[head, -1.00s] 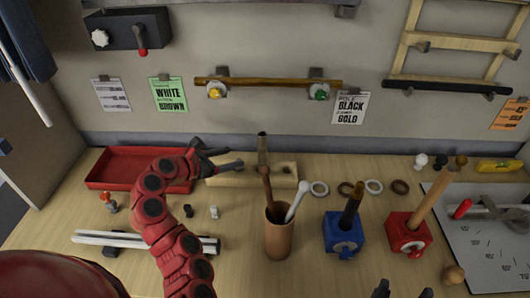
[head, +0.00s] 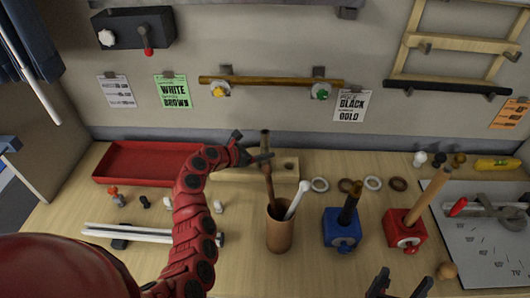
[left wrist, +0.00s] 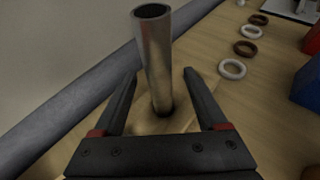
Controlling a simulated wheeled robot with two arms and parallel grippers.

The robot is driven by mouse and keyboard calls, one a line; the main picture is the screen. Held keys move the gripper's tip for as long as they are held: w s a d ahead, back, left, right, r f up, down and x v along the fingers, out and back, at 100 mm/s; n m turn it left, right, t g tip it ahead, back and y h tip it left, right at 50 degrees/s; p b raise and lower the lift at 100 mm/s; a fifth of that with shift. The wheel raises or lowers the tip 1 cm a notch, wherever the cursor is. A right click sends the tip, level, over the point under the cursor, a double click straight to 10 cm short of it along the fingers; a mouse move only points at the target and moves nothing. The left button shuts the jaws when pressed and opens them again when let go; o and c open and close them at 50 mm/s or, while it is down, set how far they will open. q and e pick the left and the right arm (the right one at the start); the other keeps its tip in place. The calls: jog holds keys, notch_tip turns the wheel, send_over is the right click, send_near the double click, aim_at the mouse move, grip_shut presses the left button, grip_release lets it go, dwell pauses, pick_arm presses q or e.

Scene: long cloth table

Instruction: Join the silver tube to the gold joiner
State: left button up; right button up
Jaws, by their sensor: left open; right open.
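The silver tube (head: 265,142) stands upright in a pale wooden block (head: 228,174) at the back of the table. It shows large in the left wrist view (left wrist: 155,50), with its open end up. My left gripper (head: 254,147) is open at the tube. In the left wrist view its fingers (left wrist: 160,76) lie on either side of the tube, not closed on it. I cannot make out a gold joiner; several small fittings (head: 145,201) lie on the table at left, too small to identify. My right gripper (head: 404,281) is open and empty at the front edge of the view.
A brown cup (head: 279,234) with sticks stands in front of the block. Blue (head: 341,230) and red (head: 404,230) blocks hold rods to its right. A red tray (head: 145,165) lies at back left, a pale rail (head: 140,233) at front left. Rings (head: 320,184) lie right of the block.

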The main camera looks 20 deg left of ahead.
pick_arm(q)
jog(key=shift+p+x, duration=0.55)
jog(key=shift+x, duration=2)
jog(key=shift+a, duration=0.1)
jog(key=shift+c, duration=0.2)
grip_shut()
